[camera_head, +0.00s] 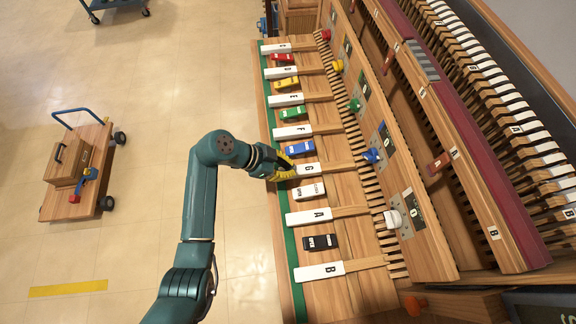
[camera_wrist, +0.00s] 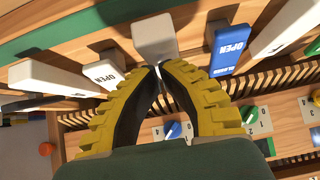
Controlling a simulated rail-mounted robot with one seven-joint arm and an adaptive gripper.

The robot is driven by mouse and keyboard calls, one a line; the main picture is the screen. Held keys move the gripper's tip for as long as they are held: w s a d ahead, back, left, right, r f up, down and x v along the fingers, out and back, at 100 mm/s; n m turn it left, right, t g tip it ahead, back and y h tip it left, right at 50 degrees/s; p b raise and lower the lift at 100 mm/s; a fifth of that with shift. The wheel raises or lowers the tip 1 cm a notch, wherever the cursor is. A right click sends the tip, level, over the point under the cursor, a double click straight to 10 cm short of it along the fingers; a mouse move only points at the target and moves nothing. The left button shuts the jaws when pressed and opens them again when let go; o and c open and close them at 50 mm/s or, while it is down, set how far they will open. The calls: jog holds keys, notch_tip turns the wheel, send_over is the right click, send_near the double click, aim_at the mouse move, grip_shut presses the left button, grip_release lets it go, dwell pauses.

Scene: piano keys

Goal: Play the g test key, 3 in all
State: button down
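The G key is a white-fronted key with a "G" label (camera_head: 307,170) in the head view, between the F key (camera_head: 293,131) and the A key (camera_head: 313,215). In the wrist view its white front block (camera_wrist: 155,36) stands just beyond my fingertips. My gripper (camera_head: 291,170) has yellow ridged fingers and is at the left end of the G key. In the wrist view my gripper (camera_wrist: 160,68) has its two fingertips together, with nothing seen between them. The fingertips overlap the G key's near edge; I cannot tell whether they touch it or whether it is pressed down.
A blue block (camera_head: 299,147) and a small white block (camera_head: 308,190) flank the G key closely. A dark block (camera_head: 320,243) lies farther down. A panel with coloured knobs (camera_head: 372,156) stands to the right. A cart with a wooden case (camera_head: 70,162) is on the open floor at left.

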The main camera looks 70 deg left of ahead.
jog(key=shift+s+f+b, duration=0.2)
jog(key=shift+f+b, duration=0.35)
jog(key=shift+f, duration=0.45)
jog(key=shift+r+p, duration=0.85)
jog(key=shift+r, duration=0.25)
notch_tip(320, 180, up, 5)
jog(key=p, duration=0.4)
jog(key=v, duration=0.9)
jog(key=shift+s+f, duration=0.2)
jog(key=shift+s, duration=0.1)
jog(key=shift+a, duration=0.15)
dwell(0.5)
